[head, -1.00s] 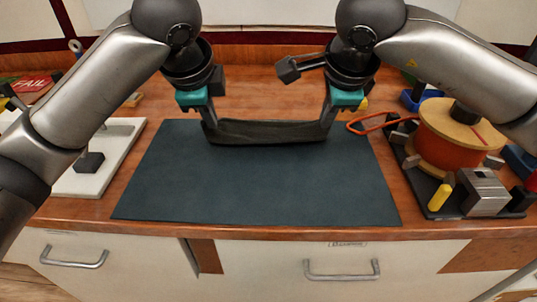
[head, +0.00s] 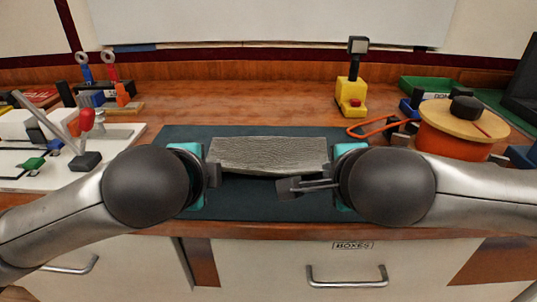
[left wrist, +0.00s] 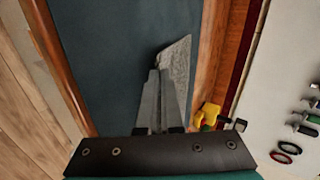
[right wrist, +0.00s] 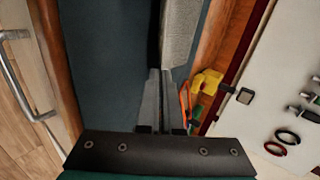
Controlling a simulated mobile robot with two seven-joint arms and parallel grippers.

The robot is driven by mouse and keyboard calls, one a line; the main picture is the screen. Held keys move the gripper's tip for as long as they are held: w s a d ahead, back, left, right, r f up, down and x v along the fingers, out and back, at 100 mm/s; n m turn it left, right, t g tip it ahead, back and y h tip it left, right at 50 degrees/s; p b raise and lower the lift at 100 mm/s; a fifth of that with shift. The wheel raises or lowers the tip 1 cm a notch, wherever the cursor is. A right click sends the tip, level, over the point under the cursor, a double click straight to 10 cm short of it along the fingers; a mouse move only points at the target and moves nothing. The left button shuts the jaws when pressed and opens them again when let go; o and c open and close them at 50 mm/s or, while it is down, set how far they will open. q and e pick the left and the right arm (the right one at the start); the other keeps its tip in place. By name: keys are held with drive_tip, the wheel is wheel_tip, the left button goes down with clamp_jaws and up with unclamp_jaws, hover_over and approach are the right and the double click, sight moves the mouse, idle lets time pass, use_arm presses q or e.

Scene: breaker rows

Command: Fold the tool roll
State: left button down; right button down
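The tool roll's grey, wrinkled cloth (head: 268,154) is stretched as a short band between my two grippers in the head view. It hangs above a flat dark teal mat (head: 270,205); I cannot tell whether cloth and mat are joined. My left gripper (head: 212,168) is at the cloth's left end, and in the left wrist view its fingers (left wrist: 158,75) are closed on the cloth's edge. My right gripper (head: 332,168) is at the right end; its fingers (right wrist: 161,75) are closed at the cloth (right wrist: 179,35).
A yellow stand (head: 350,95) is behind the mat. An orange spool (head: 458,130) and an orange loop (head: 372,126) are at right. A white board (head: 20,165) with a red-knobbed lever (head: 86,120) is at left. Drawers are below the table edge.

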use_arm(q)
drive_tip(key=c, duration=1.5)
unclamp_jaws()
use_arm(e)
drive_tip(key=c, duration=1.5)
unclamp_jaws()
use_arm(q)
drive_tip(key=o, duration=0.8)
use_arm(e)
drive_tip(key=o, duration=0.8)
use_arm(q)
drive_tip(key=r, duration=0.3)
drive_tip(key=s+r, duration=0.1)
drive_tip(key=r, duration=0.2)
drive_tip(key=s+r, duration=0.1)
drive_tip(key=r, duration=0.2)
use_arm(e)
drive_tip(key=r, duration=0.3)
drive_tip(key=s+r, duration=0.1)
drive_tip(key=r, duration=0.2)
drive_tip(key=s+r, duration=0.1)
drive_tip(key=r, duration=0.2)
use_arm(q)
drive_tip(key=shift+s+f, duration=0.1)
use_arm(e)
drive_tip(key=shift+s+f, duration=0.1)
